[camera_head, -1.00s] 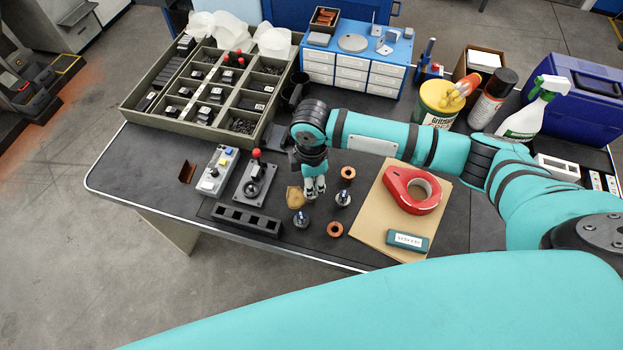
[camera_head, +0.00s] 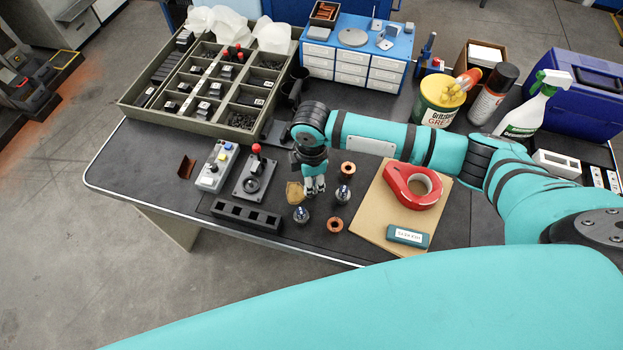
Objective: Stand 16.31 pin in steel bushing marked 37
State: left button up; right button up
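My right gripper (camera_head: 314,190) points down over the dark mat, beside a small tan piece (camera_head: 295,192). Its fingers are small in the picture, and I cannot tell whether they are open or hold something. Two small dark round pieces with silvery tops stand near it: one to its right (camera_head: 343,194), one below it (camera_head: 301,214). Two copper-coloured rings lie nearby, an upper one (camera_head: 347,169) and a lower one (camera_head: 335,225). I cannot read the markings 37 or 16.31, so I cannot tell which is the pin or the steel bushing. My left gripper is not in view.
A black block with square holes (camera_head: 246,216) and a joystick box (camera_head: 253,178) lie left of the gripper. A compartment tray (camera_head: 186,126) and blue drawer cabinet (camera_head: 357,50) stand behind.

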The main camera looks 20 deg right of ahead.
jog(key=o, duration=0.5)
jog(key=shift+o, duration=0.2)
jog(key=shift+r, duration=0.1)
notch_tip(320, 180, up, 12)
dwell(0.6)
